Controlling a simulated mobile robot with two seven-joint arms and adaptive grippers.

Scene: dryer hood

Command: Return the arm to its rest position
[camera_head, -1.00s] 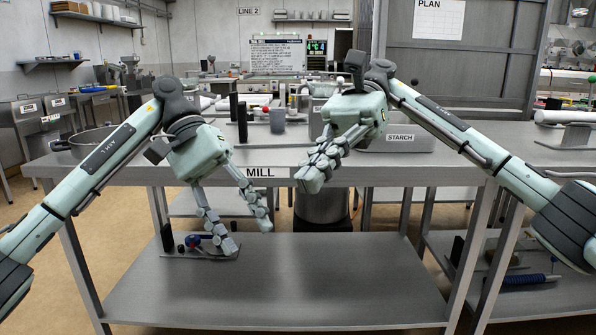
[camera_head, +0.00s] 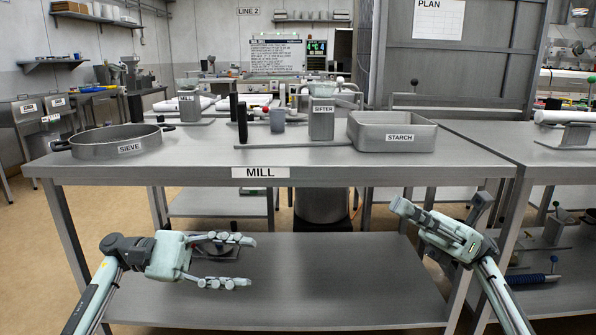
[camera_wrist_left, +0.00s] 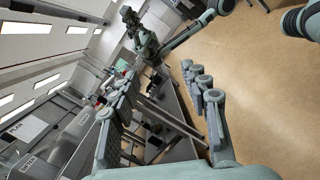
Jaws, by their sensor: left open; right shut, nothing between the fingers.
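My left gripper (camera_head: 240,261) is open and empty, low in front of the mill table, its fingers pointing right over the lower shelf. In the left wrist view its two fingers (camera_wrist_left: 165,105) stand apart with nothing between them. My right gripper (camera_head: 405,208) is shut and empty, low at the right, below the table's front edge, its fingers pointing up and left. Both grippers are apart from the table top. My other arm (camera_wrist_left: 190,35) also shows in the left wrist view.
Another table (camera_head: 550,150) stands at the right.

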